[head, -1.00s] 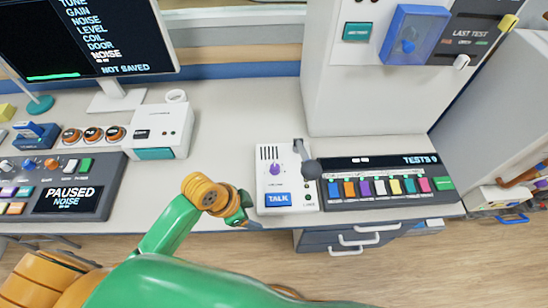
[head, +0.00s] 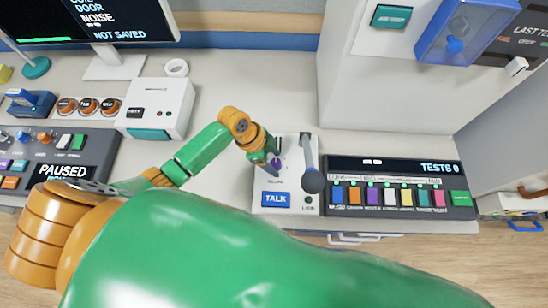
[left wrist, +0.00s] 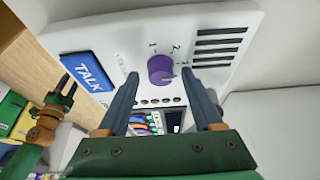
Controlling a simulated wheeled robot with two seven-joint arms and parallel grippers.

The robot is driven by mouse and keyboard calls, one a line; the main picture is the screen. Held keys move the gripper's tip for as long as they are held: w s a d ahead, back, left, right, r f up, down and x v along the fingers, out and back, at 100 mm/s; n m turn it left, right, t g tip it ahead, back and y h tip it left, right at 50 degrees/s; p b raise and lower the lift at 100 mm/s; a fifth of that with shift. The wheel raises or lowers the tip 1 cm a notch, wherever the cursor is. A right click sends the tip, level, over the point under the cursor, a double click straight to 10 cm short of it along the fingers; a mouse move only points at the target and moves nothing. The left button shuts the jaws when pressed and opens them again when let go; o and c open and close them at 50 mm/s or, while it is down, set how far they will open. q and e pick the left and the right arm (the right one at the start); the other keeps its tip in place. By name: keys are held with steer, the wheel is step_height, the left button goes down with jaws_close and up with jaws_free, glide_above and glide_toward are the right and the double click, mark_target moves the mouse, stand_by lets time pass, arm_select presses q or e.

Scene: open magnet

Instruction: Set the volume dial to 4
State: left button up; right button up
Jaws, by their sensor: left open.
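The purple volume dial (left wrist: 161,70) sits on a white talk panel (left wrist: 110,35) with printed numbers around it; 1 and 2 are readable. A pale mark shows on the dial's lower right side, but I cannot tell exactly which number it points to. My left gripper (left wrist: 165,85) is open, with one dark finger on either side of the dial in this view; I cannot tell whether they touch it. In the head view my left gripper (head: 270,160) is over the panel and partly hides the dial. My right gripper (left wrist: 66,88) seems to show at the left wrist view's edge, its jaws unclear.
The blue TALK button (head: 276,199) is in front of the dial. A tests console (head: 400,185) with coloured keys lies further right. A white box (head: 157,105) stands to the left.

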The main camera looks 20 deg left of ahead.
arm_select(q)
steer(key=shift+w+f, duration=0.1)
steer(key=shift+w, duration=0.05)
jaws_close()
arm_select(e)
steer(key=shift+w, duration=0.25)
arm_select(q)
steer(key=shift+m, duration=0.5)
arm_select(e)
steer(key=shift+f, duration=0.2)
arm_select(q)
steer(key=m+g+b, duration=0.1)
steer(key=m+b, duration=0.2)
steer(key=shift+f+m+g, duration=0.1)
steer(key=shift+m+g, duration=0.3)
steer(key=m+g+b, duration=0.1)
steer(key=m, duration=0.1)
steer(key=m+b, duration=0.2)
steer(key=shift+w+m+g, duration=0.1)
steer(key=shift+m+g, duration=0.3)
arm_select(e)
step_height(320, 180, down, 6)
steer(key=shift+r, duration=0.2)
steer(key=shift+f, duration=0.1)
